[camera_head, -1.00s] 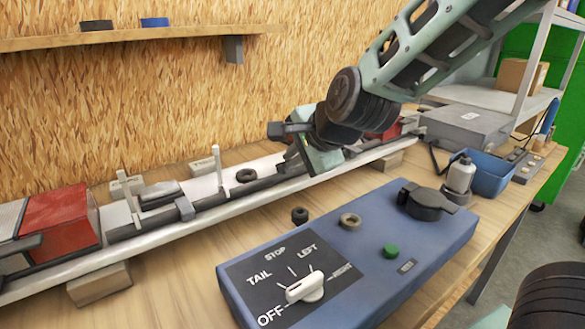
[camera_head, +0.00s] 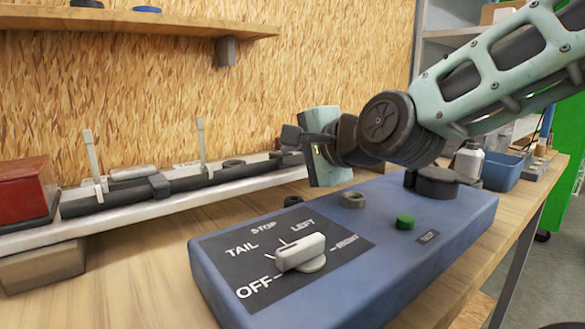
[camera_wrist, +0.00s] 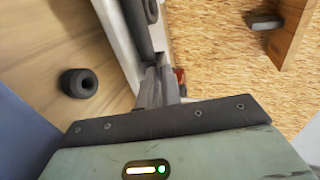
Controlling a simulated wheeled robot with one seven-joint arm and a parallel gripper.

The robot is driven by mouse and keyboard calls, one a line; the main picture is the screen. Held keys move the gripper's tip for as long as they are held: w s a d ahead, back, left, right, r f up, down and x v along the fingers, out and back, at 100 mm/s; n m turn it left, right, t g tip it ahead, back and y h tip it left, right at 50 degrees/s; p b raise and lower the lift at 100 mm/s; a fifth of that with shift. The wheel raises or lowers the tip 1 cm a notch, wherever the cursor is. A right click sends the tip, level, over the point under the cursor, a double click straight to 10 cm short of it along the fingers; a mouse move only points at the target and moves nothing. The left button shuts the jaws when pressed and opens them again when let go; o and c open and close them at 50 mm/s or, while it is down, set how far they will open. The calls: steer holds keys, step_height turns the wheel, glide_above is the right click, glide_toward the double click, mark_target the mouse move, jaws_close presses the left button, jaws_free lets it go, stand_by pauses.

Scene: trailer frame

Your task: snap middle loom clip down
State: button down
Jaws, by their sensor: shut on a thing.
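Two pale loom clips stand upright on the white rail (camera_head: 125,212) in the head view: one at the left (camera_head: 94,160), one further right (camera_head: 201,145), apparently the middle one. The dark loom (camera_head: 115,200) runs along the rail past them. My gripper (camera_head: 288,138) is to the right of both clips, over the rail's far end in the picture, and hides what is behind it. Its fingers are together, also in the wrist view (camera_wrist: 158,88), where they overlap the rail and loom. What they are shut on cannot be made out.
A blue switch box (camera_head: 400,255) with a white knob (camera_head: 300,252) and a green button (camera_head: 405,222) stands in front of the rail. A dark ring (camera_wrist: 78,83) lies on the bench. A red block (camera_head: 25,190) is at far left. A wooden shelf (camera_head: 170,25) hangs above.

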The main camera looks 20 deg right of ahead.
steer(key=shift+s+f+b, duration=0.15)
steer(key=shift+f+b, duration=0.1)
steer(key=shift+b, duration=0.1)
stand_by(0.3)
steer(key=c, duration=1.6)
jaws_free()
steer(key=shift+r, duration=0.1)
